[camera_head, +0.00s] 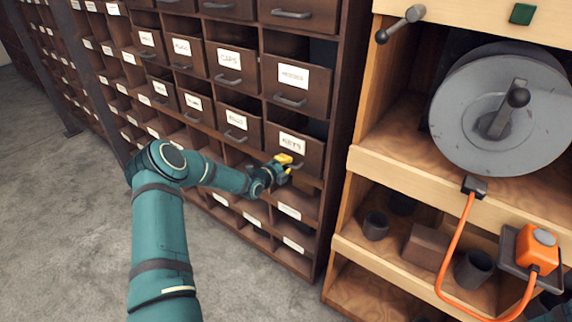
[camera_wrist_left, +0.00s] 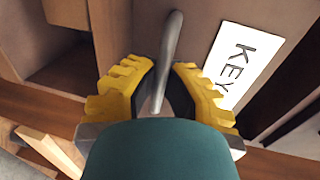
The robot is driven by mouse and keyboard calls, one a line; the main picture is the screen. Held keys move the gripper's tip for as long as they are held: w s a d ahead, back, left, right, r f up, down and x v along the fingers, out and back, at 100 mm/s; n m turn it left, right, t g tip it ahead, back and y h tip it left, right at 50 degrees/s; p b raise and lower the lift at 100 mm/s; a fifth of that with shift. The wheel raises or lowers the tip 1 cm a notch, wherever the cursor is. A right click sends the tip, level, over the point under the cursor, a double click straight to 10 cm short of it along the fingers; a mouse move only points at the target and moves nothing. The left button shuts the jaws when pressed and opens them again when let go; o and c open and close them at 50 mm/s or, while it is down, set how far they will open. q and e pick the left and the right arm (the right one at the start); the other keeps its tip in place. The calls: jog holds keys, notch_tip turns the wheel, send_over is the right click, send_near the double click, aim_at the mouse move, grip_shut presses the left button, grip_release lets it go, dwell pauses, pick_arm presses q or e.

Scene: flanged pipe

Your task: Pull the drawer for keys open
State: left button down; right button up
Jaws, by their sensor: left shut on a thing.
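The dark brown drawer labelled KEYS (camera_head: 296,149) is in the lower right of the drawer cabinet in the head view. Its white label (camera_wrist_left: 238,62) shows close up in the left wrist view. The drawer's grey bar handle (camera_wrist_left: 172,50) runs between the yellow fingers of my left gripper (camera_wrist_left: 165,88). My left gripper (camera_head: 284,165) is shut on this handle, at the drawer's front. I cannot tell for sure how far the drawer stands out from the cabinet. My right gripper is not in view.
Other labelled drawers (camera_head: 231,67) sit above and left of the KEYS drawer. Open cubbies (camera_head: 289,210) lie below it. A wooden shelf unit (camera_head: 392,168) with a grey reel (camera_head: 465,120) stands close on the right. Grey floor (camera_head: 60,200) lies free at left.

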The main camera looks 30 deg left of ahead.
pick_arm(q)
jog(key=shift+s, duration=0.15)
jog(key=f+b+v, duration=0.3)
jog(key=v, duration=1.6)
jog(key=shift+s+f, duration=0.25)
jog(key=shift+s, duration=0.45)
jog(key=shift+a, duration=0.1)
jog(key=c, duration=1)
grip_release()
jog(key=v, duration=1.2)
jog(key=shift+w, duration=0.1)
